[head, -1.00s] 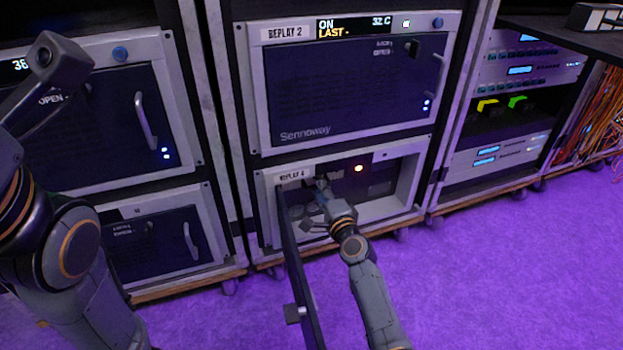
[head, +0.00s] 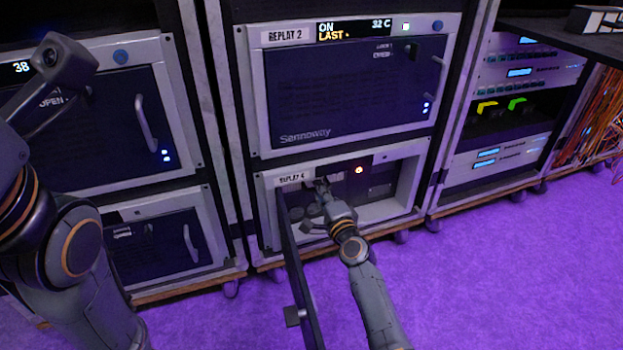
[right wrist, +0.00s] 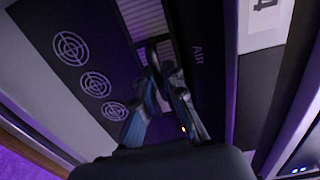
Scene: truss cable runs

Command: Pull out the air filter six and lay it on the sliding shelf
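Below the Replay 2 unit stands an open bay (head: 408,188); the number on its label is too small to read surely. My right gripper (head: 321,184) reaches into its left part. In the right wrist view, its fingertips (right wrist: 158,62) are close together at a small grey handle-like piece beside a dark strip marked AIR (right wrist: 197,60), which I take for the air filter (right wrist: 205,85). They look closed on that piece, though the contact is partly hidden. A dark shelf (head: 560,38), perhaps the sliding shelf, juts out at the upper right.
The bay's opened door (head: 296,270) stands out toward me, just left of my right arm. A red-orange light (head: 359,170) glows inside the bay. A box (head: 598,20) sits on the dark shelf. Purple floor (head: 500,275) is clear at the right.

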